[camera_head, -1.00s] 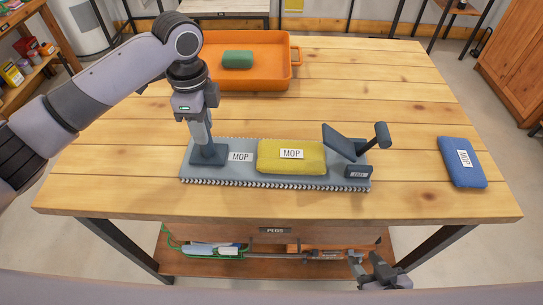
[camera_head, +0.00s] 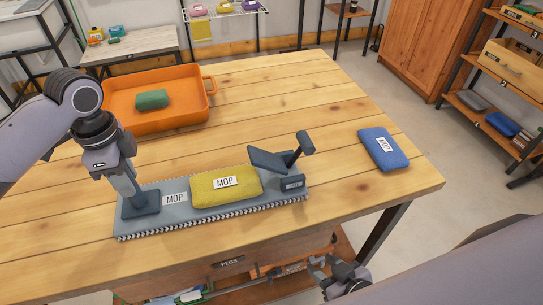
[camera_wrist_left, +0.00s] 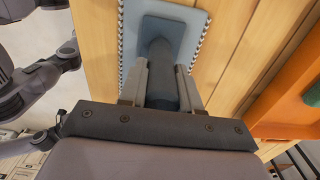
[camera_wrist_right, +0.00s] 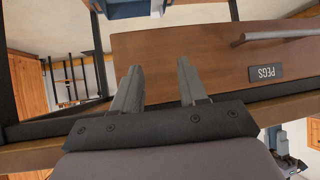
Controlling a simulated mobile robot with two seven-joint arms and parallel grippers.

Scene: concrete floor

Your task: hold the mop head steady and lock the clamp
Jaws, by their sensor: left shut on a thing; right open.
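The grey mop head (camera_head: 270,205) lies flat on the wooden table, with a fringed edge and a label reading MOP. A yellow cloth pad (camera_head: 226,186) labelled MOP lies on its middle. At its right end stands the clamp (camera_head: 268,161), a tilted dark plate, with a lever handle (camera_head: 305,143) raised above the table. My left gripper (camera_head: 137,196) is shut on the dark upright post at the mop head's left end; the left wrist view shows the post (camera_wrist_left: 160,75) between the fingers. My right gripper (camera_head: 345,275) is open and empty, below the table's front edge.
A blue pad (camera_head: 383,149) labelled MOP lies at the table's right. A drawer labelled PEGS (camera_wrist_right: 215,50) is under the table.

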